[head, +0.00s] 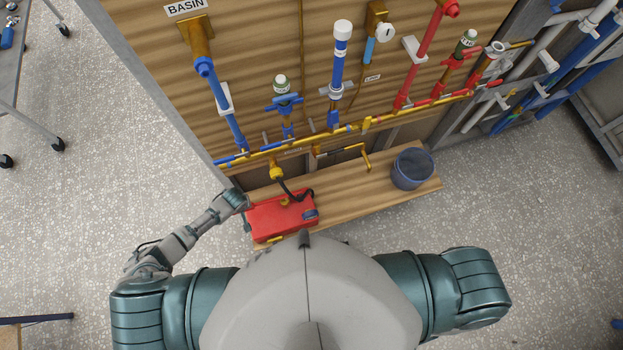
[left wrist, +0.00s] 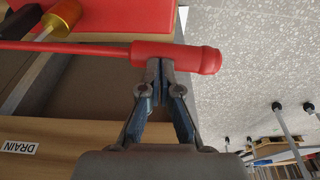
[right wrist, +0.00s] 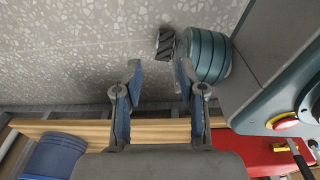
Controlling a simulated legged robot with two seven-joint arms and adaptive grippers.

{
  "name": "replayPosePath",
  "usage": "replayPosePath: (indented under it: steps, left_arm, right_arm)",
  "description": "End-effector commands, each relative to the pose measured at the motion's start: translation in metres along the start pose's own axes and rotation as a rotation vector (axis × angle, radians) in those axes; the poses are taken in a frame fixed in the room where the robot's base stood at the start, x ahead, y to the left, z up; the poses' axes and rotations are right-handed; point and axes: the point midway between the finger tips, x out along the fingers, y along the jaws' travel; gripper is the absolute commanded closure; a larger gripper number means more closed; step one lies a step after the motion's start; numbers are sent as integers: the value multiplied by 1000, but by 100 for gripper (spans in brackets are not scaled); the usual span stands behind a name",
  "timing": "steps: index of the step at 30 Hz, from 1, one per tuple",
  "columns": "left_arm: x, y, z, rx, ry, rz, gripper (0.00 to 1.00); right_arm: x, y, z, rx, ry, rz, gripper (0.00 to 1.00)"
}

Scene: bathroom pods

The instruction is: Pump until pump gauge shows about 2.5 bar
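The red pump (head: 268,222) sits on the wooden bench, with a brass fitting on top and a black hose running to the pipework. In the left wrist view its red body (left wrist: 120,15) and a brass cylinder (left wrist: 62,15) show. The red pump handle (left wrist: 198,59) lies across the tips of my left gripper (left wrist: 160,62). Its fingers are nearly together, touching or very close to the handle, not visibly wrapped around it. In the head view my left gripper (head: 240,199) is at the pump's left end. My right gripper (right wrist: 158,69) is open and empty. No gauge reading is legible.
A dark blue bucket (head: 412,170) stands on the bench (head: 350,192) at right. Blue, red and yellow pipes with valves (head: 338,70) cover the wooden wall behind the pump. A wheeled rack (head: 10,70) is far left.

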Motion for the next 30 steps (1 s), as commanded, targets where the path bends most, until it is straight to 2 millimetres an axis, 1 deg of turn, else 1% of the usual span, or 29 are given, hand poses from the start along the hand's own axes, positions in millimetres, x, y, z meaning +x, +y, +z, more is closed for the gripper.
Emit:
replayPosePath:
  steps: [1, 8, 11, 14, 20, 26, 30]
  left_arm:
    - [8, 1, 2, -1, -1, 1, 100]
    - [33, 1, 8, 0, -2, 2, 100]
    - [27, 1, 5, 0, 0, 1, 100]
    - [21, 1, 4, 0, 1, 1, 100]
    - [8, 0, 0, -1, 3, 1, 100]
    - [-3, 0, -1, -1, 1, 0, 100]
    - [-34, 0, -7, -1, 2, 1, 100]
  right_arm:
    - [2, 0, -6, 1, 2, 0, 60]
    - [-8, 1, -51, 8, 21, 1, 60]
    - [-11, 1, -47, 7, 13, 1, 60]
    - [-10, 1, -36, 6, 8, 1, 60]
    - [-5, 1, -2, 1, -7, 1, 60]
    - [-6, 1, 34, -4, -24, 1, 60]
    - [-36, 2, 32, -5, -16, 2, 60]
